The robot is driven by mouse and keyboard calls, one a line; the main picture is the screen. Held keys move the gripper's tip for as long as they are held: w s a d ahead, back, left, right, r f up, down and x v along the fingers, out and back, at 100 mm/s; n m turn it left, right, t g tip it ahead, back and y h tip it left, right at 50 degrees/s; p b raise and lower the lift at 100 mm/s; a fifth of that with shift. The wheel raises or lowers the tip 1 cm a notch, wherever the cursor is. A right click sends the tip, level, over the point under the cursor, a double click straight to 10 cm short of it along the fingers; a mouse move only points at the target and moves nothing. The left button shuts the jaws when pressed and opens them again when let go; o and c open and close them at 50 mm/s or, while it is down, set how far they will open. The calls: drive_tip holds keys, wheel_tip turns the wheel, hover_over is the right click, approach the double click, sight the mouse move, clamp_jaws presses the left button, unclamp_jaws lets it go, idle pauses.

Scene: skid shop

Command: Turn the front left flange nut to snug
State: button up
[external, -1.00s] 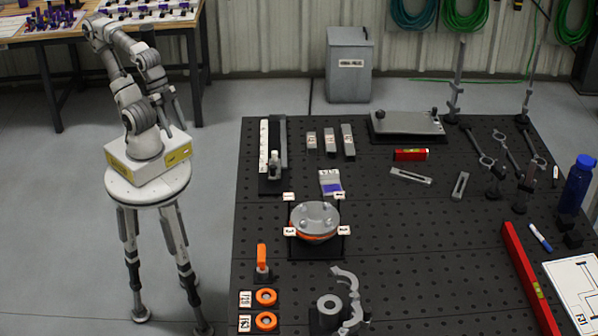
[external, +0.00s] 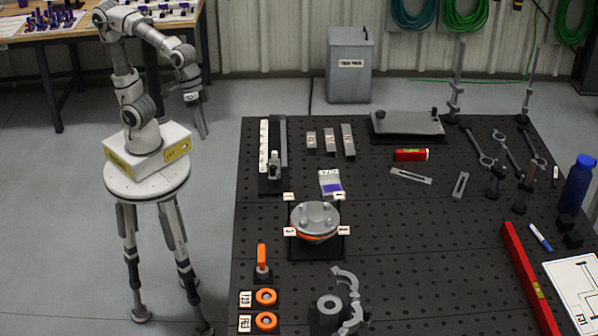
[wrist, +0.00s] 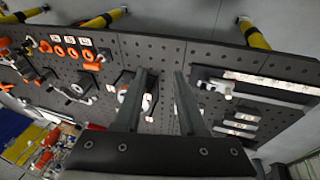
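A round grey flange (external: 314,219) with several nuts on top and an orange band beneath sits on a black stand near the middle of the perforated table. Small numbered tags stand at the stand's corners. The front left nut (external: 303,225) is small in the external view, and I cannot tell how tight it is. My gripper (external: 204,136) hangs left of the table, well apart from the flange, fingers pointing down. In the wrist view my gripper (wrist: 158,75) shows two spread fingers with nothing between them. The flange (wrist: 124,93) is partly hidden behind the left finger there.
On the black table (external: 400,240), an upright orange-handled tool (external: 262,258) and orange rings (external: 265,297) stand at front left. A rack (external: 272,155) is at back left, a grey clamp (external: 345,290) in front, a red level (external: 530,278) at right.

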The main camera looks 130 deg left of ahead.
drive_tip(key=w+a+f+n+h+p, duration=0.25)
drive_tip(key=w+a+n, duration=0.5)
drive_tip(key=w, duration=0.45)
drive_tip(key=n+t+h+p, duration=0.2)
drive_tip(key=n+h, duration=0.2)
drive_tip(key=n, duration=0.7)
approach(303, 207)
drive_tip(key=shift+y, duration=0.25)
drive_tip(key=x, duration=0.4)
drive_tip(key=s+x, duration=0.1)
drive_tip(key=x, duration=0.1)
drive_tip(key=shift+w+f, duration=0.25)
drive_tip(key=shift+f, duration=0.4)
clamp_jaws()
